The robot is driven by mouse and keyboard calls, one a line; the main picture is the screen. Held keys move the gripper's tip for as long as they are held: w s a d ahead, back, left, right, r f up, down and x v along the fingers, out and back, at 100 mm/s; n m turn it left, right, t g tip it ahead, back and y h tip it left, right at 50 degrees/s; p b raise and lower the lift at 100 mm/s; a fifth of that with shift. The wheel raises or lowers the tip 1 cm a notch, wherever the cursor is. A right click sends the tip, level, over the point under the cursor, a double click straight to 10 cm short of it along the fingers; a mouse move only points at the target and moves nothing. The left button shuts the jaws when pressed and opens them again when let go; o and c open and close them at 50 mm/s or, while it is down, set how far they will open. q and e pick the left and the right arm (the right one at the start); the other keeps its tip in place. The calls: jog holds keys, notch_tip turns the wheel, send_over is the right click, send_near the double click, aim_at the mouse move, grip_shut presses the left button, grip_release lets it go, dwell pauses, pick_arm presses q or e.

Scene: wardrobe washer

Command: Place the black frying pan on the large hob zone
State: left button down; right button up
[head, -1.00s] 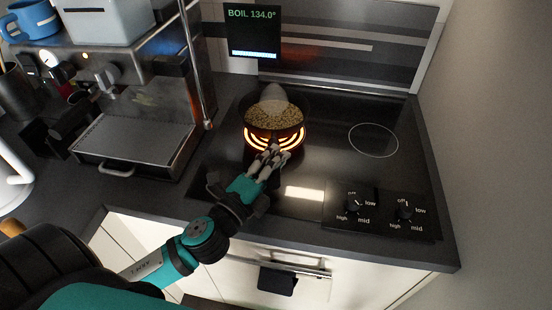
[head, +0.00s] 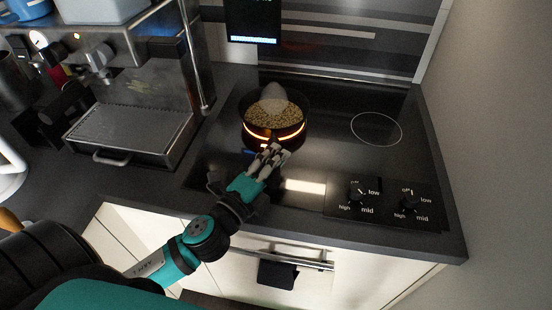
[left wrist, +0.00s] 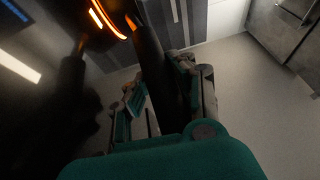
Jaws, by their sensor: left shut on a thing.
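The black frying pan (head: 303,107) holds pale, grain-like contents under a whitish haze. It is over the left hob zone, whose orange glow (head: 275,135) shows around its near side; I cannot tell whether its base fully touches the glass. My left gripper (head: 268,160) is at the near side of the pan, shut on its handle. In the left wrist view the dark handle (left wrist: 154,50) runs between the fingers (left wrist: 160,95); the pan shows only in part at the top. My right gripper is not in view.
The black hob (head: 330,150) has a second, smaller ring (head: 376,129), empty, at right. Two knobs (head: 358,195) sit at the front right. A coffee machine (head: 130,130) stands at left. A dark display (head: 253,22) is behind the hob.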

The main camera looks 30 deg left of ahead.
pick_arm(q)
jog(key=c, duration=1)
grip_release()
jog(key=shift+c, duration=0.2)
jog(key=shift+o, duration=0.2)
jog(key=shift+f, duration=0.3)
jog(key=shift+s+a+f, duration=0.1)
jog(key=shift+s+a, duration=0.1)
jog(key=shift+s, duration=1.15)
jog(key=shift+s+a, duration=0.15)
jog(key=shift+s, duration=1.2)
jog(key=shift+s+a+f, duration=0.1)
jog(key=shift+s+a, duration=0.1)
jog(key=shift+s, duration=1.15)
jog(key=shift+r, duration=0.1)
